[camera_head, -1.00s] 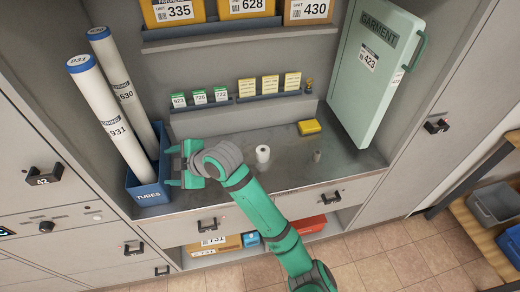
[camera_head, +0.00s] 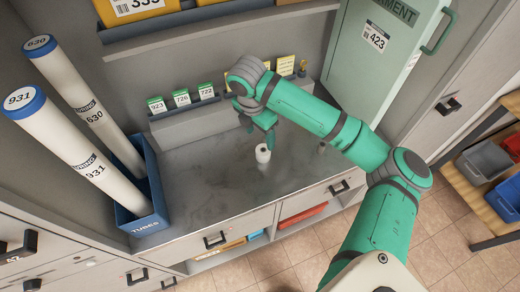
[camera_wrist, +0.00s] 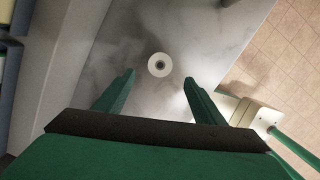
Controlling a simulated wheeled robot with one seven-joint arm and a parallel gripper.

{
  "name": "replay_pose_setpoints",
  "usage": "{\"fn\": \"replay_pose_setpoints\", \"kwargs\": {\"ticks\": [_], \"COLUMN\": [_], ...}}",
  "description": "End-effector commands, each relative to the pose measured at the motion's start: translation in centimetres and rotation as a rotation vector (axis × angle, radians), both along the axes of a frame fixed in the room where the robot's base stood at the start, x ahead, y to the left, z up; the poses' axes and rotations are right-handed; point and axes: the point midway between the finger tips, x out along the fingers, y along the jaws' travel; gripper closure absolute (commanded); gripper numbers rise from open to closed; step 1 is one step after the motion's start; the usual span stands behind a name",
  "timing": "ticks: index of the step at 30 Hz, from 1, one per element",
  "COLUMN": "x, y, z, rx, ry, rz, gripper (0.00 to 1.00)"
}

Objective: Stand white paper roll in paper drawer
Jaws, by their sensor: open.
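The white paper roll (camera_head: 263,153) stands upright on the grey marbled counter (camera_head: 205,195). In the wrist view its round end with a dark centre hole (camera_wrist: 159,64) faces me. My gripper (camera_head: 259,132) is at the roll, its fingers pointing down. In the wrist view the two fingers (camera_wrist: 159,79) are spread wide and empty, and the roll lies in line with the gap, just past the fingertips. Under the counter are closed drawer fronts with black handles, a left one (camera_head: 237,234) and a right one (camera_head: 330,194). I cannot read which is the paper drawer.
A blue tubes bin (camera_head: 140,222) with two tall tubes stands at the left. The green garment case (camera_head: 368,75) leans at the right. The counter between bin and roll is clear.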

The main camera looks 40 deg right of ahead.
Motion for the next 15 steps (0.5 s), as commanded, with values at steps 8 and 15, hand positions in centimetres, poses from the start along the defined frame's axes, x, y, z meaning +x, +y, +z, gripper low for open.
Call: {"fn": "replay_pose_setpoints", "kwargs": {"ticks": [8, 15], "x": [0.1, 0.0], "y": [-0.5, -0.9], "z": [-3.5, -5.4], "rx": [0.001, 0.002], "ry": [-0.001, -0.001], "rz": [-0.002, -0.003], "gripper": [0.36, 0.36]}}
